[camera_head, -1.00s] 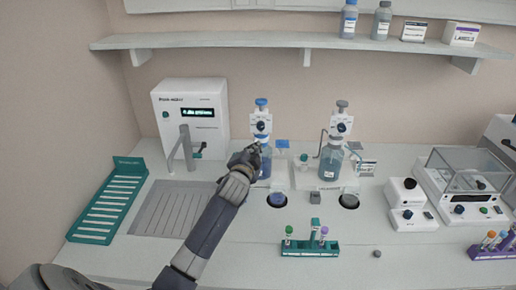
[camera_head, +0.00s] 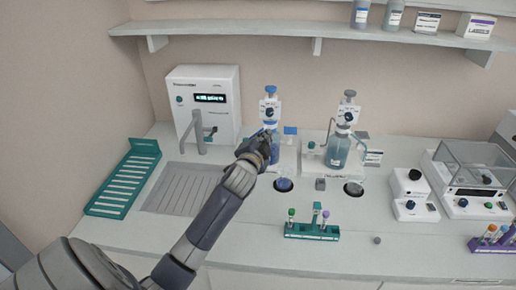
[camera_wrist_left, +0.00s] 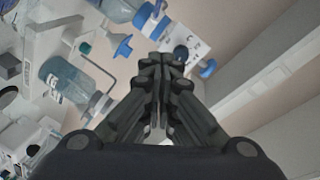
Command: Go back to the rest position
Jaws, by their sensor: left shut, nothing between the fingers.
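My left gripper (camera_head: 268,138) is shut and empty. In the head view it reaches over the bench just in front of the blue-topped dispenser bottle (camera_head: 271,122), covering part of it. The picture does not show whether they touch. In the left wrist view the closed fingers (camera_wrist_left: 160,85) point toward the blue-topped bottle (camera_wrist_left: 122,10) and its white dispenser head. A second, grey-topped dispenser bottle (camera_head: 338,150) stands to the right. My right gripper is not in view.
A teal tube rack (camera_head: 312,232) holds several tubes near the front. A green tray (camera_head: 125,180), a drain tray (camera_head: 165,200) and a white machine (camera_head: 203,100) are at left. A balance (camera_head: 470,180) stands at right, and a shelf (camera_head: 250,28) runs above.

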